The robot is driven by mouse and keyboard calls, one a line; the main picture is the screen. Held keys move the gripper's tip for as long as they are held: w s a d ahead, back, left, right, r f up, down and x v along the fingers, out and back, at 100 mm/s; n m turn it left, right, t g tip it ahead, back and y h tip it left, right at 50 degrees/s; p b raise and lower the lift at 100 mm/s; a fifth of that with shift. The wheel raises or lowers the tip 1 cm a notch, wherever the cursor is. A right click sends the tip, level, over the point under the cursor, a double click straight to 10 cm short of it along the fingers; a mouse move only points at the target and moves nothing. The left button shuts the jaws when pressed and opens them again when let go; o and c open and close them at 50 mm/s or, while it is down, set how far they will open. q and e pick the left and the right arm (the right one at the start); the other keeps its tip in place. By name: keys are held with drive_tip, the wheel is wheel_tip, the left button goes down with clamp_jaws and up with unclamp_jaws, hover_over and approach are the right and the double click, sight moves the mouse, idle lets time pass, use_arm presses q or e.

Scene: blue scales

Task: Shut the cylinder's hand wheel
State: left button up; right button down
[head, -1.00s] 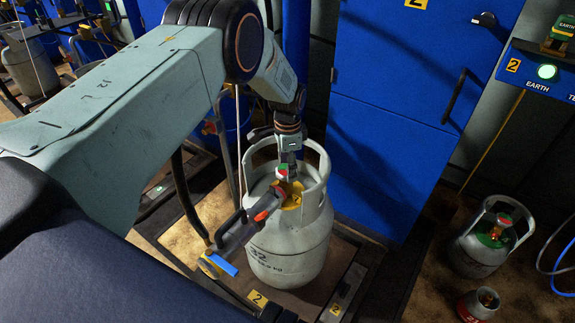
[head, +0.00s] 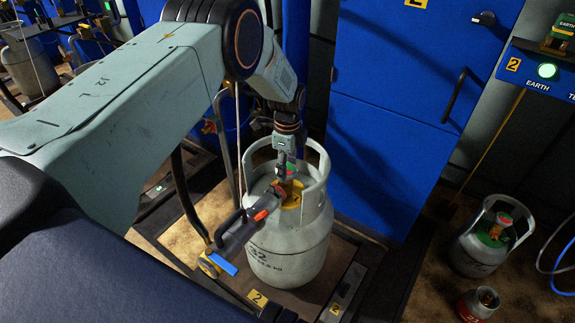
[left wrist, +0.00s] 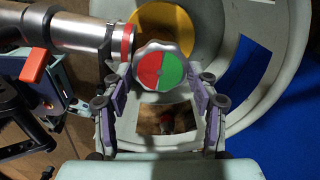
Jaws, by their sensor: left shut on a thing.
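The grey gas cylinder (head: 286,262), marked 32, stands upright on a scale below my left arm. Its hand wheel (left wrist: 163,70) has a scalloped silver rim and a face half red, half green, the dividing line nearly upright in the left wrist view. In the head view the wheel is mostly hidden by my gripper. My left gripper (head: 288,166) points down inside the cylinder's collar and is shut on the wheel, with purple-padded fingers on either side of it (left wrist: 163,78). A filling head (head: 247,228) with a red-orange part is coupled to the valve beside the wheel. My right gripper is not in view.
The cylinder's collar (head: 319,180) rings the valve closely. A blue cabinet (head: 385,150) stands just behind. A smaller grey cylinder (head: 476,256) and a small red-based one (head: 478,304) stand on the floor at right. A hose hangs from the filling head's left side.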

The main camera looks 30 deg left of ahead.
sight(288, 169)
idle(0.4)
use_arm(q)
drive_tip(key=o, duration=1.2)
drive_tip(key=shift+c, duration=0.2)
wheel_tip(288, 169, up, 12)
wheel_tip(288, 169, down, 12)
idle(0.6)
